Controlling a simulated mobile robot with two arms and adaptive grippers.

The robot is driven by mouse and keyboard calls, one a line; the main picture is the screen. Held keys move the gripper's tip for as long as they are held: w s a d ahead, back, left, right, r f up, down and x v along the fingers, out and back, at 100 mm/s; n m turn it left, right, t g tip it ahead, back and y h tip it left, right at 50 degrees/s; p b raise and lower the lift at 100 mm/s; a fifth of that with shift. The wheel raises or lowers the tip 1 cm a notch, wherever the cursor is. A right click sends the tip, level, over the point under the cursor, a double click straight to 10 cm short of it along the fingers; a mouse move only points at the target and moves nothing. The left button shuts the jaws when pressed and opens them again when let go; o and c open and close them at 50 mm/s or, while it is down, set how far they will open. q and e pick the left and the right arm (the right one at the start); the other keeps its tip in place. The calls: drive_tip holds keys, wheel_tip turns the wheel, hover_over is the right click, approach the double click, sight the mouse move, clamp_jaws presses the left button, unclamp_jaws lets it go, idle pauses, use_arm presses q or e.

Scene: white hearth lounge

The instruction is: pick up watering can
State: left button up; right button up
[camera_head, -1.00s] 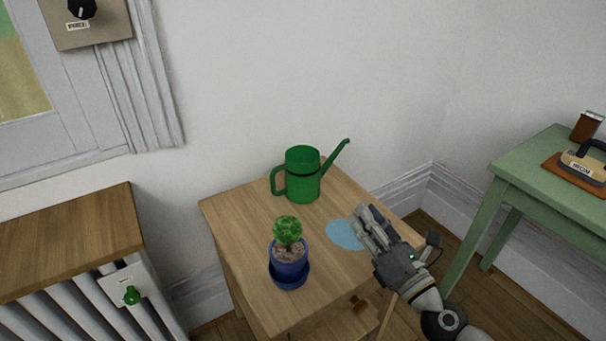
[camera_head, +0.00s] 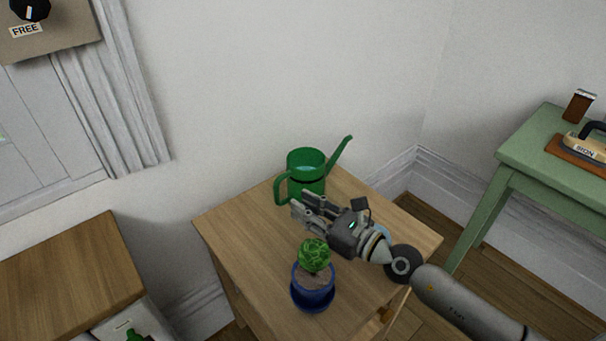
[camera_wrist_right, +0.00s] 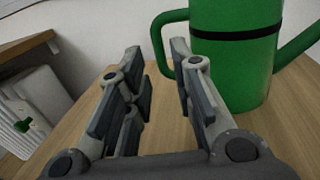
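The green watering can (camera_head: 306,168) stands upright at the back of the small wooden table, its handle to the left and its spout up to the right. My right gripper (camera_head: 300,207) is just in front of the can, fingers pointing left, open and empty. In the right wrist view the can (camera_wrist_right: 238,55) stands ahead and to the right of the fingers (camera_wrist_right: 155,70). Its handle (camera_wrist_right: 160,35) is beyond the fingertips, near the right finger. Whether a finger touches the can is unclear. My left gripper is not in view.
A potted plant in a blue pot (camera_head: 313,286) stands on the wooden table (camera_head: 240,235) close to my right gripper. A light blue patch (camera_head: 381,232) is partly hidden behind my arm. A green table (camera_head: 540,160) with an iron (camera_head: 590,140) is at the right.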

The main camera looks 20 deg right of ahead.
sight(278, 204)
drive_tip(key=x, duration=0.5)
drive_tip(key=f+x, duration=0.1)
drive_tip(key=x, duration=0.2)
drive_tip(key=shift+w+a, duration=0.2)
drive_tip(key=shift+a, duration=0.1)
clamp_jaws()
drive_tip(key=shift+r, duration=0.2)
